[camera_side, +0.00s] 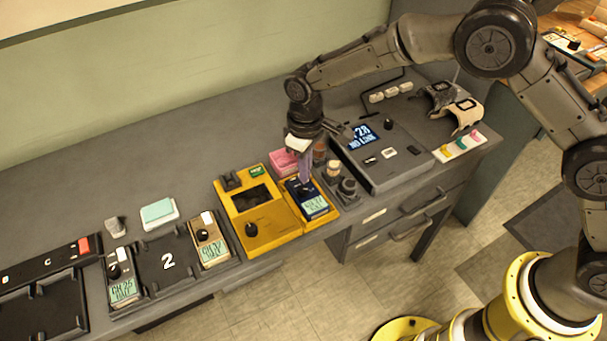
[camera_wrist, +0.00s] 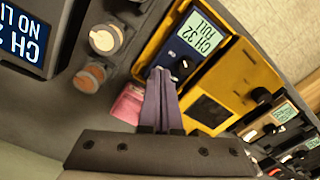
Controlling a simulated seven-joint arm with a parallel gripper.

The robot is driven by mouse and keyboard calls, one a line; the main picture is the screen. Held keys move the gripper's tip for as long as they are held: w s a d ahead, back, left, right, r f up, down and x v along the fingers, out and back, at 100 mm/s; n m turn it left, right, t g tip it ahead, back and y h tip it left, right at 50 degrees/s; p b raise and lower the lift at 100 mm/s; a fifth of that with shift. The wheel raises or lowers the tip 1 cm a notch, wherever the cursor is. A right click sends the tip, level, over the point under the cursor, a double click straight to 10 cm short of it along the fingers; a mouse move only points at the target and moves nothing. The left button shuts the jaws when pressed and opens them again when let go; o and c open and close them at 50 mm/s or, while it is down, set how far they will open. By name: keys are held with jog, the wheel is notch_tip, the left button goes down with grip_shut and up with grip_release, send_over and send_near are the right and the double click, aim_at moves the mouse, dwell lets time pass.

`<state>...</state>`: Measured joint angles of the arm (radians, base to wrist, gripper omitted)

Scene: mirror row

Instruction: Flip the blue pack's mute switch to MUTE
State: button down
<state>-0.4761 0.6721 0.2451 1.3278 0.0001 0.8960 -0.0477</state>
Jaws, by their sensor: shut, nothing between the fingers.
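The blue pack (camera_side: 311,203) lies in the right-hand bay of a yellow unit (camera_side: 268,238). In the wrist view the blue pack (camera_wrist: 188,44) shows a screen reading "CH 32 FULL" and a black knob near its end. Its mute switch cannot be made out; the fingers may cover it. My gripper (camera_side: 305,183) points down over the knob end of the pack. In the wrist view my gripper (camera_wrist: 160,72) is shut and empty, its fingertips beside the knob. I cannot tell whether they touch the pack.
A grey console (camera_side: 384,158) with a "NO LINK" screen stands to the right.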

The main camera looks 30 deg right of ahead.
jog(key=shift+r, duration=3.45)
